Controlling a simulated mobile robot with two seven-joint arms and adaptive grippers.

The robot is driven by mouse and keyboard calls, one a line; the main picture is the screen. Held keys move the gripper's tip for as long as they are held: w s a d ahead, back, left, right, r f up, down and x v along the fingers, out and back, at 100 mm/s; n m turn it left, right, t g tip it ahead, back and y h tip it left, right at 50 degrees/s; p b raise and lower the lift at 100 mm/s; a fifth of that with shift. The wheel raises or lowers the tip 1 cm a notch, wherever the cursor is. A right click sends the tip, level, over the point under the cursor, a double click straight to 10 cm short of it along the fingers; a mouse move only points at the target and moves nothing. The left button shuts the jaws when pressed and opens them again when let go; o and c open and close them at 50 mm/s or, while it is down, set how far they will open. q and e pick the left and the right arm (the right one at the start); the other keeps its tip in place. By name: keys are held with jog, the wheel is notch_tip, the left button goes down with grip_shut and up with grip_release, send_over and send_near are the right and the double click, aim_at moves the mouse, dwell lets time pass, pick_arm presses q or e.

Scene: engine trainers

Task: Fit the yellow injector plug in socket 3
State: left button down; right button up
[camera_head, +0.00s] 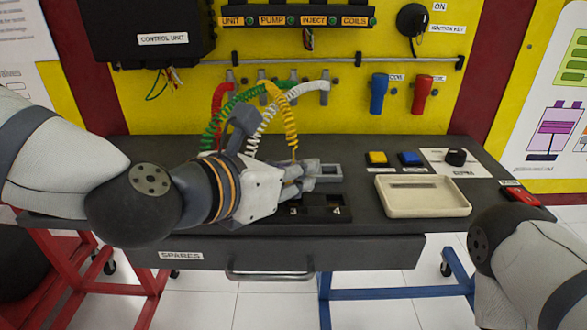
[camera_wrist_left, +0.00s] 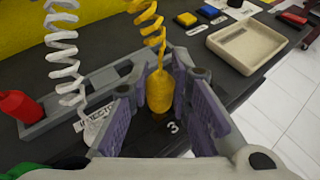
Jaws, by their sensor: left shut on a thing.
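My left gripper (camera_head: 303,178) is shut on the yellow injector plug, and the left wrist view shows the plug (camera_wrist_left: 159,92) upright between the purple finger pads (camera_wrist_left: 160,108). Its coiled yellow cord (camera_head: 290,125) rises from it to the wall rail. The dark socket block (camera_head: 322,214) lies on the bench at the gripper, with labels 3 and 4 showing. In the left wrist view, the label 3 (camera_wrist_left: 174,127) is just below and right of the plug's lower end. Fingers and shadow hide the socket opening, so I cannot tell if the plug touches it. My right gripper is out of view.
A grey holder (camera_wrist_left: 85,95) lies behind the plug, with a red plug (camera_wrist_left: 18,105) at its left end. White (camera_head: 270,110) and green (camera_head: 225,110) coiled cords hang close to my left arm. A beige tray (camera_head: 425,211) stands right of the socket block.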

pick_arm(q)
jog(key=shift+f+b, duration=0.35)
jog(key=shift+f, duration=0.5)
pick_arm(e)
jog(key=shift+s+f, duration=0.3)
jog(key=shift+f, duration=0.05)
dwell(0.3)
pick_arm(q)
jog(key=c, duration=1.7)
grip_release()
jog(key=s+a+r+p, duration=0.2)
jog(key=r, duration=0.1)
jog(key=shift+s, duration=0.35)
jog(key=shift+s+a+p, duration=0.25)
jog(key=shift+s+p, duration=0.05)
jog(key=shift+s, duration=0.05)
jog(key=shift+f, duration=0.1)
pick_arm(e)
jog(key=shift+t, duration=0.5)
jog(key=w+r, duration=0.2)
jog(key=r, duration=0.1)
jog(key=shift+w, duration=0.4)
